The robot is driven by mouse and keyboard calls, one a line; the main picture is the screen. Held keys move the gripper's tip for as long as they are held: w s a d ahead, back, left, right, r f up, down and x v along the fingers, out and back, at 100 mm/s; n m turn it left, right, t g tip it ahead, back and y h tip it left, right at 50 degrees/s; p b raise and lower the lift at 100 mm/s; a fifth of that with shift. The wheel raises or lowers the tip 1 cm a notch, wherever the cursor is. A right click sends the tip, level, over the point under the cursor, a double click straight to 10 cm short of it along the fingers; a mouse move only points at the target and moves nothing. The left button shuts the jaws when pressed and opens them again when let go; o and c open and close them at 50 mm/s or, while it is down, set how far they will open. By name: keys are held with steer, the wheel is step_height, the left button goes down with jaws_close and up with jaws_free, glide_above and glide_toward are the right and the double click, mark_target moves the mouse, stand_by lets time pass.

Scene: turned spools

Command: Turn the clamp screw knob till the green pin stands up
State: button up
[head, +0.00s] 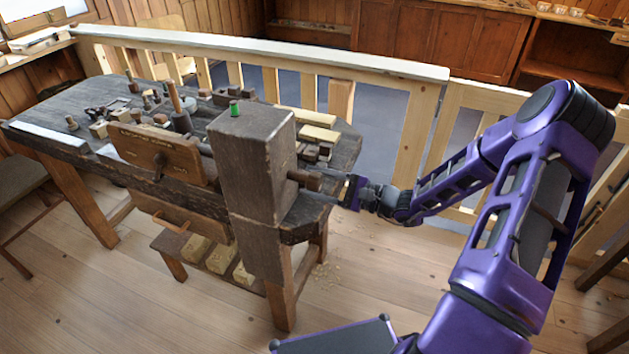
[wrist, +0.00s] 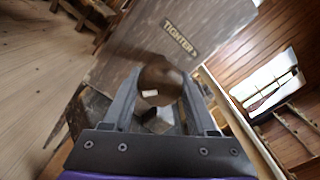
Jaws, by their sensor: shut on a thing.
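The green pin (head: 234,108) shows as a short upright stub on top of the tall grey wooden block (head: 250,165) at the bench's near end. The brown clamp screw knob (head: 304,178) sticks out from the right side of that block. My gripper (head: 338,188) is at the knob. In the wrist view my gripper's two fingers are shut on either side of the round dark knob (wrist: 160,75), which bears a small pale mark. The block face behind it carries a "TIGHTER" label (wrist: 180,38) with an arrow. The pin is not in the wrist view.
The workbench (head: 60,115) holds several small blocks and turned pieces. A wooden board (head: 155,152) is fixed along its front. A pale railing (head: 270,50) stands behind. The floor (head: 370,280) right of the bench is mostly clear.

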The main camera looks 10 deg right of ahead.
steer(key=shift+s+d+f+m, duration=0.1)
steer(key=shift+d+f+m, duration=0.1)
steer(key=shift+m, duration=0.1)
steer(key=o, duration=1.3)
steer(key=shift+o, duration=0.3)
steer(key=shift+r, duration=0.15)
steer(key=v, duration=1.7)
steer(key=shift+s+b, duration=0.15)
steer(key=shift+b, duration=0.25)
steer(key=shift+d, duration=0.1)
